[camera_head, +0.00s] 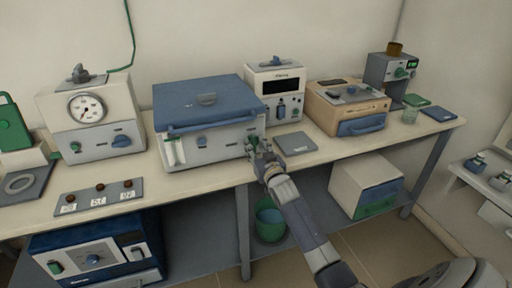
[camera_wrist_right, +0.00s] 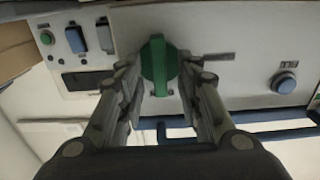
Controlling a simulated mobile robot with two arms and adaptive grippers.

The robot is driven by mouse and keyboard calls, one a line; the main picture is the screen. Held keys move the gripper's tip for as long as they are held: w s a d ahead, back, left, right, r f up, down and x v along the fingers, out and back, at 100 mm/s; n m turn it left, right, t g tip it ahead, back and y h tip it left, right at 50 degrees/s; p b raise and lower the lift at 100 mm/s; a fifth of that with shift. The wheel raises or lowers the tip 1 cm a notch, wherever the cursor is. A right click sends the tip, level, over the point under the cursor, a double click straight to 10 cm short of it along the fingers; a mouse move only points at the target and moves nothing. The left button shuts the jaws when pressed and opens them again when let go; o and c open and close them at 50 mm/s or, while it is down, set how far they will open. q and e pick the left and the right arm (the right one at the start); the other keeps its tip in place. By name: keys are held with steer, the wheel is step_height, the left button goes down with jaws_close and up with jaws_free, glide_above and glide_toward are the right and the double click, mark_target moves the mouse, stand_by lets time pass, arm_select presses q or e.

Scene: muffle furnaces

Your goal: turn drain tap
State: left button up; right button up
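The green drain tap (camera_wrist_right: 158,66) is on the pale front panel of the wide box with a blue lid (camera_head: 205,98). In the right wrist view its handle stands upright between my right gripper's fingers (camera_wrist_right: 160,85). The fingers are apart, one on each side of the handle; I cannot tell whether either touches it. In the head view my right gripper (camera_head: 258,150) is at the box's lower right front corner and largely hides the tap. My left gripper is not in view.
A dial instrument (camera_head: 90,118) stands left of the box. A white device (camera_head: 275,85) and a tan device (camera_head: 347,108) stand to the right. A grey pad (camera_head: 295,143) lies on the bench near my right gripper. A teal bucket (camera_head: 270,222) is below the bench.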

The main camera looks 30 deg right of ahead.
jaws_close()
steer(key=shift+n, duration=0.3)
steer(key=n+p, duration=0.1)
steer(key=n, duration=0.1)
steer(key=shift+a+n, duration=0.1)
steer(key=shift+n, duration=0.3)
steer(key=n, duration=0.3)
steer(key=shift+a+n, duration=0.1)
steer(key=shift+n, duration=0.2)
steer(key=n, duration=0.5)
steer(key=shift+a+f, duration=0.1)
steer(key=shift+f, duration=0.1)
steer(key=n, duration=0.6)
steer(key=shift+f, duration=0.15)
